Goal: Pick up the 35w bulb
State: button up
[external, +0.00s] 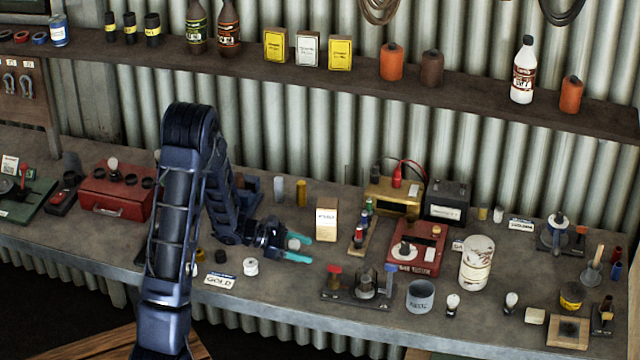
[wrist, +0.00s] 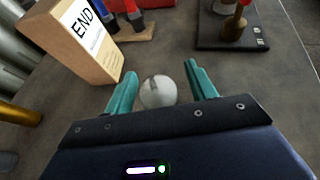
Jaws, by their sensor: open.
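My gripper (external: 304,250) is open and low over the middle of the bench, its teal fingers pointing right in the external view. In the wrist view, a pale round bulb (wrist: 157,92) lies between the spread fingers, with a visible gap to the right finger. It is small and partly hidden by the fingers in the external view (external: 293,243). I cannot read a wattage on it. Other bulbs stand at the right front (external: 453,304), further right (external: 511,302), and on the red case (external: 113,164) at the left.
A wooden box (external: 327,219) stands close behind my gripper, its label visible in the wrist view (wrist: 82,45). A dark stand with knobs (external: 355,288) is in front right. A white spool (external: 250,266) and a GOLD card (external: 220,280) lie in front left. A shelf (external: 360,80) runs above.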

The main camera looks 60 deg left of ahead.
jog(key=c, duration=1.1)
